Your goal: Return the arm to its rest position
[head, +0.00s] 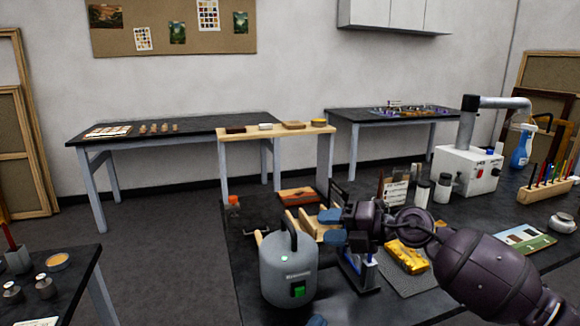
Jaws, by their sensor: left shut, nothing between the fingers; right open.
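My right arm (490,277) comes in from the right over the dark workbench (470,235). Its gripper (328,227) points left with its two blue fingers apart and nothing between them. It hovers near the wooden holder (308,222), behind the grey canister; contact cannot be told. Only a small blue tip of my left gripper (317,321) shows at the bottom edge, below the canister. It is shut and holds nothing visible. A gilt fragment (408,257) lies on a grey mat (415,284), partly hidden by my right arm.
A grey canister (288,270) with a handle stands close to the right gripper. A blue stand (357,272) is under the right wrist. A white fume-arm unit (467,171), jars (422,193) and a tool rack (545,191) stand farther right. Open floor (165,250) lies left.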

